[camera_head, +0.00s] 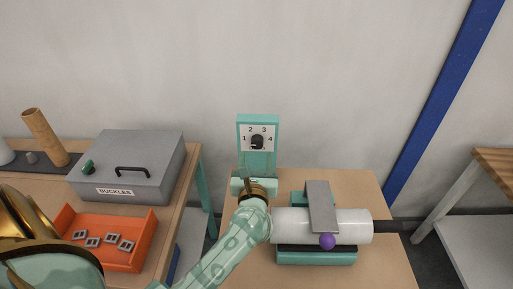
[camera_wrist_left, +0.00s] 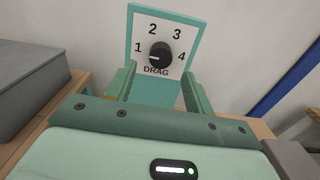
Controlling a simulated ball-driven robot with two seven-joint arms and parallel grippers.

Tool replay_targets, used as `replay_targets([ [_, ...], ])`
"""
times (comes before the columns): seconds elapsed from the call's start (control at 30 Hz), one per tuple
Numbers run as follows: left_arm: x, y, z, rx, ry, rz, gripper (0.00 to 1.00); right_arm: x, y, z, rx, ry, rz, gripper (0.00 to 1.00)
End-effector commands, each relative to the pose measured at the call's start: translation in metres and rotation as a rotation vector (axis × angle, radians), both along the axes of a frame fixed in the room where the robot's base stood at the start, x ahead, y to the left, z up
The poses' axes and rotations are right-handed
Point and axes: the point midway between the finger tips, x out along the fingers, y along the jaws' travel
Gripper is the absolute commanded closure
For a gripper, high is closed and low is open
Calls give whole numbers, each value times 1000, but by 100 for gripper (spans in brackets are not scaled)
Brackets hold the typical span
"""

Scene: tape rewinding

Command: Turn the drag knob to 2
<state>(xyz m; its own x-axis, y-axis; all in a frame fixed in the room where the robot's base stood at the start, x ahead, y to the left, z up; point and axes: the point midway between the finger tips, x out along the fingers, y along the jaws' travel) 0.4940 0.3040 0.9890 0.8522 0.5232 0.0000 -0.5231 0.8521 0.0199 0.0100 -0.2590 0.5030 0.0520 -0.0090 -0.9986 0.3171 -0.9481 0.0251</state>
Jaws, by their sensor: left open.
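The drag knob (camera_head: 257,142) is a black dial on a white plate marked 1 to 4, on a teal upright stand. In the left wrist view the knob (camera_wrist_left: 160,55) sits above the word DRAG. Its pale pointer mark faces left, toward the 1 side. My left gripper (camera_head: 256,172) is below and in front of the knob. In the left wrist view its two fingers (camera_wrist_left: 158,88) are apart, rising on either side of the stand below the dial, with nothing between them. No contact with the knob shows. My right gripper is not in view.
A white roll (camera_head: 350,227) with a grey flap (camera_head: 319,205) and purple ball (camera_head: 327,241) lies right of my left arm. At left are a grey BUCKLES box (camera_head: 128,160), an orange tray (camera_head: 130,262) of buckles and a cardboard tube (camera_head: 45,138). A blue post (camera_head: 440,105) stands right.

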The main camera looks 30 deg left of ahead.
Motion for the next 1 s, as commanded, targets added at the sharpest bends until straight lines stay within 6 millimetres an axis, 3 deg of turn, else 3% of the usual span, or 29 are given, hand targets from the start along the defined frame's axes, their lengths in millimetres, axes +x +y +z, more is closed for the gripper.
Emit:
replay_targets([
  [0.1,22,13,0,2,-1,0,47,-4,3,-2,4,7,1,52],
  [0.3,42,26,-1,1,0,0,47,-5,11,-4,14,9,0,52],
  [0.63,46,28,0,1,1,0,47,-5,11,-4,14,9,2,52],
  [0.67,46,28,0,1,1,0,50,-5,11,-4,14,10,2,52],
  [0.8,46,28,0,1,1,0,89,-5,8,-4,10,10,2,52],
  [1.0,46,28,0,3,2,0,92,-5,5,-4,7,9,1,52],
])
